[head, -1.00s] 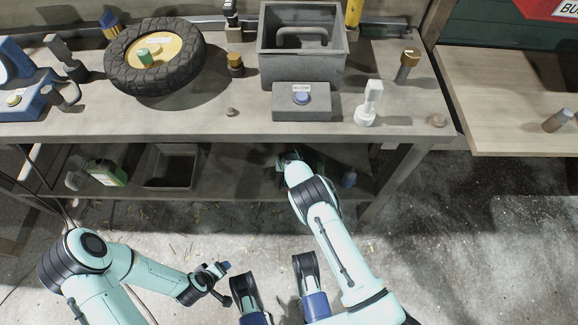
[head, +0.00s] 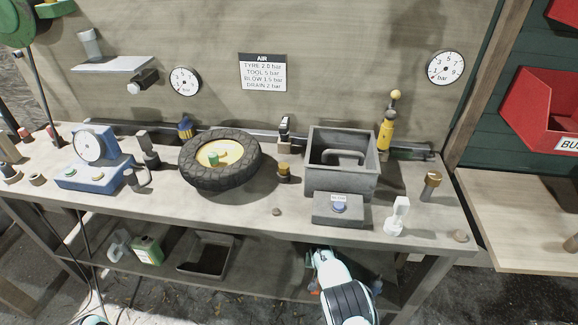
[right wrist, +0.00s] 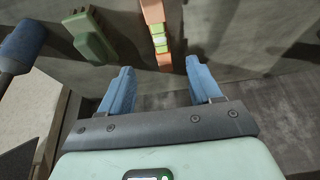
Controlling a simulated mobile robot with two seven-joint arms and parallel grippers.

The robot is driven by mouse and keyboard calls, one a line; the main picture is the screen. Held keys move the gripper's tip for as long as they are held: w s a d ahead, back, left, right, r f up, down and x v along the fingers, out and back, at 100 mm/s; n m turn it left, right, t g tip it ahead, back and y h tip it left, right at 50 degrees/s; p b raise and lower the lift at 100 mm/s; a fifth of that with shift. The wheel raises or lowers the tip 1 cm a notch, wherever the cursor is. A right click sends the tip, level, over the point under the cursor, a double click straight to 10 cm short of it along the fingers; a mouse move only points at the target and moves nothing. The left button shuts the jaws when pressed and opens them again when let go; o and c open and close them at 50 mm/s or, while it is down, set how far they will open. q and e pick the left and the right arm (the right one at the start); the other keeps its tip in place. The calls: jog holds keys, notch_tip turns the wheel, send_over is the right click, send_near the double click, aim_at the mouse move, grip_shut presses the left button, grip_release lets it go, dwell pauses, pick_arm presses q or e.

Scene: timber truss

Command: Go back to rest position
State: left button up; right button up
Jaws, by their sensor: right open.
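My right gripper shows in the right wrist view (right wrist: 160,85) with its two blue fingers wide apart and nothing held between them. In the head view my right arm reaches up from the bottom edge towards the bench's lower shelf, and its gripper cannot be made out there. Only a small piece of my left arm shows at the bottom left of the head view; the left gripper is out of view.
The workbench (head: 130,207) carries a blue gauge unit (head: 93,172), a tyre (head: 235,178), a grey bin (head: 340,182) and a button box (head: 325,208). A dark tray (head: 207,266) sits on the lower shelf. A red bin (head: 535,100) hangs at right.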

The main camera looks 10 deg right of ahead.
jog(key=shift+f, duration=0.1)
jog(key=s+f+g+y, duration=0.1)
jog(key=s+f, duration=0.2)
jog(key=s, duration=0.6)
jog(key=s+d+f+m+g+y, duration=0.1)
jog(key=s+f, duration=0.2)
jog(key=s, duration=0.6)
jog(key=s+f+g, duration=0.1)
jog(key=s+f, duration=0.2)
jog(key=s, duration=0.6)
jog(key=s+a+r+y, duration=0.1)
jog(key=s+a+r, duration=0.2)
jog(key=s, duration=0.4)
jog(key=s+a+r+y, duration=0.2)
jog(key=s+a+r, duration=0.15)
jog(key=s, duration=0.45)
pick_arm(q)
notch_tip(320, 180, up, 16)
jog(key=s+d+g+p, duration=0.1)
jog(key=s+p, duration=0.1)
jog(key=p, duration=1.3)
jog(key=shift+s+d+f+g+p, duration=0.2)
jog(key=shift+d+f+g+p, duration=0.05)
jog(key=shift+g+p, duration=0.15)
pick_arm(e)
notch_tip(320, 180, up, 15)
jog(key=s+a+g, duration=0.1)
jog(key=g, duration=0.1)
jog(key=shift+s+r, duration=0.2)
jog(key=shift+s, duration=0.05)
